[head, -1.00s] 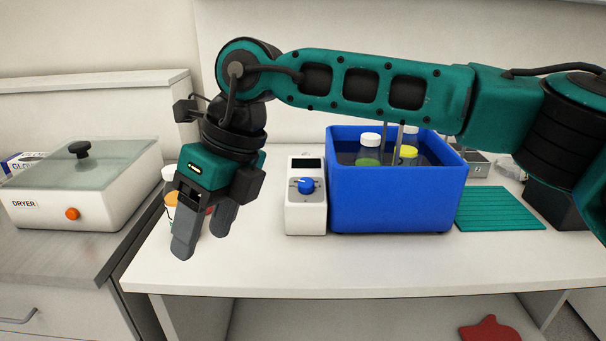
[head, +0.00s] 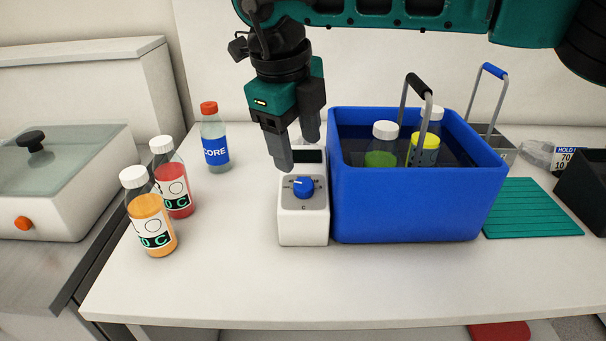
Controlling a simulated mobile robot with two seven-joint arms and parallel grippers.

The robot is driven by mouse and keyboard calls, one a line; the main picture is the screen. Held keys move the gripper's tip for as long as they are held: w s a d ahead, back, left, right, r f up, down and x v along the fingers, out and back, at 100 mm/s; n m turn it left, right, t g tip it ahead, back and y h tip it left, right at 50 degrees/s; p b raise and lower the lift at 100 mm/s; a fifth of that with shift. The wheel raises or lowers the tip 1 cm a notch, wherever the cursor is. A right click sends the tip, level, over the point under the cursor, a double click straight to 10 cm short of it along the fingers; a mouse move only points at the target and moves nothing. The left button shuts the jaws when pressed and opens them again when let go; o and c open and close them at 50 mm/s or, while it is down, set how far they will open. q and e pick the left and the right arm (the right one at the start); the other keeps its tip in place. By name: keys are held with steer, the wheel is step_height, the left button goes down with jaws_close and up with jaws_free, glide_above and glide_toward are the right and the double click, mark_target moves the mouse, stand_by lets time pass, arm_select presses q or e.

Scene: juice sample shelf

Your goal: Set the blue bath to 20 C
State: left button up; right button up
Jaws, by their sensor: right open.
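The blue bath (head: 410,205) stands on the white bench and holds capped bottles, one with green contents (head: 382,146) and one with a yellow band (head: 424,150). At its left is a white control box (head: 303,228) with a blue dial (head: 303,187), a printed scale and a dark display (head: 308,156) partly behind the gripper. The dial's white mark points to the left; the scale numbers are too small to read. My right gripper (head: 297,155) is open and empty, fingers pointing down, above and behind the dial and apart from it. My left gripper is not in view.
An orange bottle (head: 151,221), a red bottle (head: 172,181) and a blue-labelled bottle (head: 214,143) stand left of the box. Black-gripped handles (head: 418,88) rise at the bath. A green mat (head: 530,208) lies to the right. The front of the bench is clear.

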mark_target(305, 184)
steer(key=x, duration=0.7)
steer(key=shift+f, duration=0.15)
steer(key=shift+w+f, duration=0.1)
steer(key=shift+f, duration=0.15)
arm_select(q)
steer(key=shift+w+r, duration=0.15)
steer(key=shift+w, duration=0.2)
arm_select(e)
steer(key=shift+f, duration=0.1)
steer(key=shift+c, duration=0.2)
steer(key=c, duration=1)
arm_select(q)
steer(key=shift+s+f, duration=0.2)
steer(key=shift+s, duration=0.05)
arm_select(e)
steer(key=shift+d, duration=0.1)
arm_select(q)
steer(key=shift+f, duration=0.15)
